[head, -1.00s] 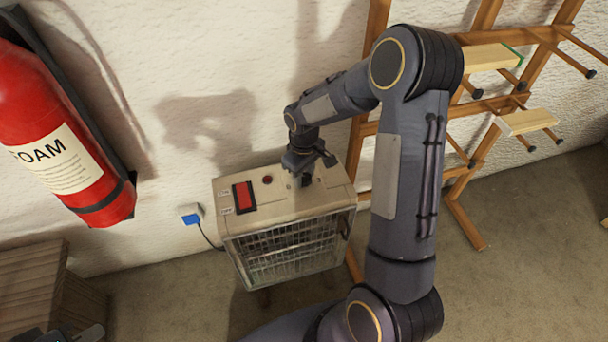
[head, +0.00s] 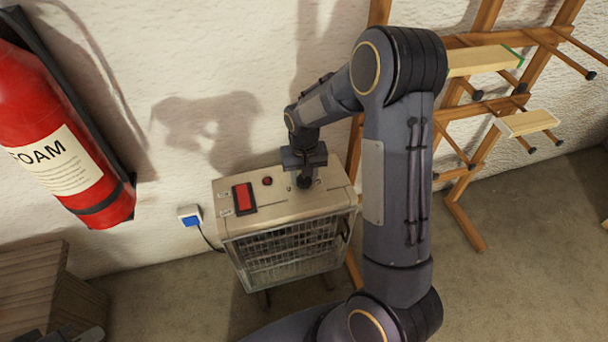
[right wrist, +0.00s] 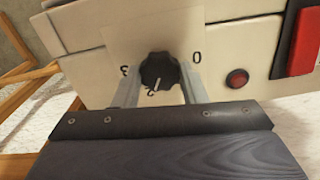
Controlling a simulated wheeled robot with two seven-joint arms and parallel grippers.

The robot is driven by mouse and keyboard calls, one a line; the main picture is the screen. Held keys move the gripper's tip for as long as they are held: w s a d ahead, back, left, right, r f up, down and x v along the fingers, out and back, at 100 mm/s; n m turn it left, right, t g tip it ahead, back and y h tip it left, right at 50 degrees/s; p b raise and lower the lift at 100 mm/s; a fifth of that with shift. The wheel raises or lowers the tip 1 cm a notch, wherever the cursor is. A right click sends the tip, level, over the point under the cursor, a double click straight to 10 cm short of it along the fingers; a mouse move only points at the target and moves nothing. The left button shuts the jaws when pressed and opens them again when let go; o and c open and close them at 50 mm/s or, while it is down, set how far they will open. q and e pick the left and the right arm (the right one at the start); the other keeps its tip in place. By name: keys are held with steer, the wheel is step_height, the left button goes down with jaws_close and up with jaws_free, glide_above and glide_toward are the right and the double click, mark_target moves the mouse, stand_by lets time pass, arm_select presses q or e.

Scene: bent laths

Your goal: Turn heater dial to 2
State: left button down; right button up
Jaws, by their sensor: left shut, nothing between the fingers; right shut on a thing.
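The heater (head: 285,215) is a beige box with a wire grille, standing by the wall. Its black dial (right wrist: 160,72) is on the top panel, between a 3 on the left and a 0 on the right in the right wrist view. A white mark on the dial's lower edge points close to the 2. My right gripper (head: 304,182) is shut on the dial, one finger on each side; it also shows in the right wrist view (right wrist: 160,88). My left gripper (head: 88,334) is partly in view at the bottom left, shut and empty, away from the heater.
A red switch (head: 244,198) and a small red lamp (head: 267,181) are on the heater's top. A blue-and-white plug (head: 190,217) is at the wall. A fire extinguisher (head: 60,130) hangs left; a wooden rack (head: 470,150) with laths stands right. A wooden box (head: 30,290) is lower left.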

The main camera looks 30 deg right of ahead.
mark_target(304, 179)
stand_by(0.5)
steer(key=o, duration=1)
step_height(304, 179, up, 7)
steer(key=shift+f+p, duration=0.1)
steer(key=shift+p, duration=0.65)
steer(key=shift+r, duration=0.55)
